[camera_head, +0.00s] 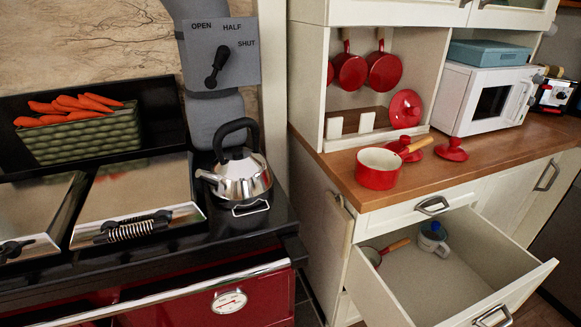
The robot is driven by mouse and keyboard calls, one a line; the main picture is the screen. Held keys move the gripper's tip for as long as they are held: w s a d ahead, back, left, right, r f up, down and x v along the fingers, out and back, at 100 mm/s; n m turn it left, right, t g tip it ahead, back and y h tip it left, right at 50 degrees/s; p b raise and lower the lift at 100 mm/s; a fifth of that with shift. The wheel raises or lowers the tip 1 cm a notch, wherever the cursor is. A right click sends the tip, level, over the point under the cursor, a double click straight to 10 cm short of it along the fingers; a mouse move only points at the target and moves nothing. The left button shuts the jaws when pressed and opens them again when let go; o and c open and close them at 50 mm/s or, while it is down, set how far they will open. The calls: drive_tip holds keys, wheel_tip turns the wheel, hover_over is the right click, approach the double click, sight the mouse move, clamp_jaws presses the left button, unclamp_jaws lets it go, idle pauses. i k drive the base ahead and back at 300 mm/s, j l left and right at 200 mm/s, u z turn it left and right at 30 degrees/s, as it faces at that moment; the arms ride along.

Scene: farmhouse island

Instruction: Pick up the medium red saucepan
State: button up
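A red saucepan (378,176) with a cream inside stands upright on the wooden counter (350,186), near its front left corner. Its wooden handle points right and slightly back. Another pan (372,256) with a wooden handle lies in the open drawer, partly hidden by the drawer's left side. I cannot tell for sure which of these is the medium one. My gripper is not in view.
Red lids (405,108) (452,151) lean or lie behind and right of the counter saucepan. The drawer (440,280) juts out below, with a cup (433,240) inside. A kettle (240,178) stands on the stove at left; a white microwave (485,98) is at right.

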sight(397, 159)
drive_tip(key=i+l+u, duration=0.2)
drive_tip(key=u, duration=0.25)
drive_tip(key=i+l+u, duration=0.1)
drive_tip(key=l+u, duration=0.65)
drive_tip(key=u, duration=0.2)
drive_tip(key=l+u, duration=0.5)
drive_tip(key=i+j, duration=0.05)
